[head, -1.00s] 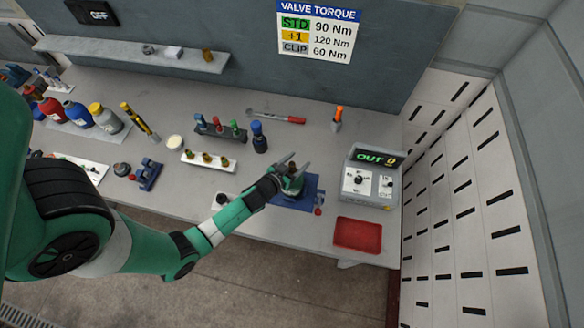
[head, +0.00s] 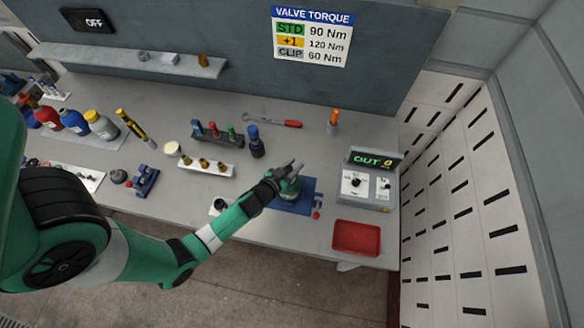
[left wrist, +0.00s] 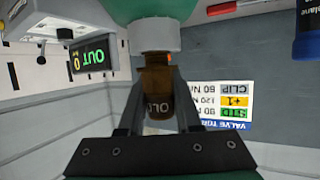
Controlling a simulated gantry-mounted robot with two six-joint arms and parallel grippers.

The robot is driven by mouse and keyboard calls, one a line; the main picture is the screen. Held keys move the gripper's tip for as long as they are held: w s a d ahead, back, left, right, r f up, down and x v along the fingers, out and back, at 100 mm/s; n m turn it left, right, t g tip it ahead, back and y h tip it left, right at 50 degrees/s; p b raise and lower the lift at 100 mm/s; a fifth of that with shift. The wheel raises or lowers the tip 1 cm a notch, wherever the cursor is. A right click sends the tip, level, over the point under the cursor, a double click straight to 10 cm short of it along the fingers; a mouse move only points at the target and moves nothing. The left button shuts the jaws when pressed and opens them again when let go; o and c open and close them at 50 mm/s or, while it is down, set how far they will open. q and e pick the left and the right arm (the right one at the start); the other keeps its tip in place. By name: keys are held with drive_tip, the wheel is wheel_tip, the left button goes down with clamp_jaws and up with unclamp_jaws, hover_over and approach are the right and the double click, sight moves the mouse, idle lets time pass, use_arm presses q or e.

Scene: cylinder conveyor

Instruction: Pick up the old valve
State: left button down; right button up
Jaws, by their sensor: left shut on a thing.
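In the head view the green cylinder (head: 289,188) stands on a blue plate (head: 305,186); the fingers largely hide the valve there. My right gripper is not in view.
The control box (head: 371,180) reading "OUT 0" stands right of the plate, with a red tray (head: 357,238) in front. A white rack (head: 188,165) with brass valves, a dark blue-topped bottle (head: 256,142) and a red-handled wrench (head: 272,121) lie left and behind.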

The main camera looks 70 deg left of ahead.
sight(289, 166)
use_arm(q)
wheel_tip(289, 166, up, 4)
drive_tip(key=shift+f+p, duration=0.2)
drive_tip(key=shift+p, duration=0.85)
drive_tip(key=s+d+r+b, duration=0.3)
drive_tip(key=s+d+r, duration=0.6)
drive_tip(key=d, duration=0.1)
drive_tip(key=shift+d+r, duration=0.2)
drive_tip(key=shift+d, duration=0.1)
